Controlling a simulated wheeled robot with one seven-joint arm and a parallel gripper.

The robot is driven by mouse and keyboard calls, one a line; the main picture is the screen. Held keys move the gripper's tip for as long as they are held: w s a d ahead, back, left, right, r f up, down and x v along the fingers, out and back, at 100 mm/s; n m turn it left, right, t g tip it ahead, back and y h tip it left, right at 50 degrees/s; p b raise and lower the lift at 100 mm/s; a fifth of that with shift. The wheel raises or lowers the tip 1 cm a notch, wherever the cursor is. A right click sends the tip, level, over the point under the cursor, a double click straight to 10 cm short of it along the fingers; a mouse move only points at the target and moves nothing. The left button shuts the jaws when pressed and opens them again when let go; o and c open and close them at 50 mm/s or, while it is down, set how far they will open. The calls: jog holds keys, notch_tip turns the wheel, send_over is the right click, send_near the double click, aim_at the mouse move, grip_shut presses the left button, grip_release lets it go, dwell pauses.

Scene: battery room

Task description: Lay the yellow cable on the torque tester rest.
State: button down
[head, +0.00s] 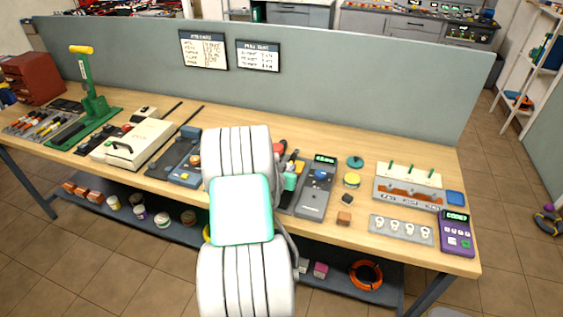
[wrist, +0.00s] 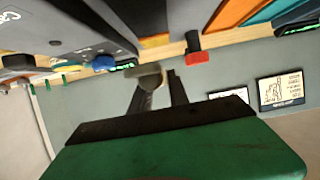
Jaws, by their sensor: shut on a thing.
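In the wrist view, which looks upside down, my gripper (wrist: 162,84) shows its two dark fingers. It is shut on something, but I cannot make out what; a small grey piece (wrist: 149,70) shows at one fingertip. In the head view the white arm hides the gripper. A bit of yellow (head: 206,233) peeks out at the arm's left edge, perhaps the yellow cable; most of it is hidden. A grey device (head: 315,192) with a green display and blue knob, perhaps the torque tester, stands on the bench just right of the arm. I cannot make out its rest.
The wooden bench (head: 400,252) carries a purple meter (head: 456,233), a peg rack (head: 408,186), a green press (head: 92,103) and a beige case (head: 133,143). An orange cable coil (head: 366,275) lies on the lower shelf. A grey panel (head: 350,85) closes the back.

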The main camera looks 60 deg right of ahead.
jog(key=shift+f+b, duration=1.6)
jog(key=shift+f, duration=1.25)
jog(key=shift+a+b, duration=0.1)
jog(key=shift+b, duration=0.55)
jog(key=shift+f+b, duration=0.55)
jog(key=shift+b, duration=0.1)
jog(key=c, duration=1.2)
grip_release()
jog(key=shift+o, duration=0.2)
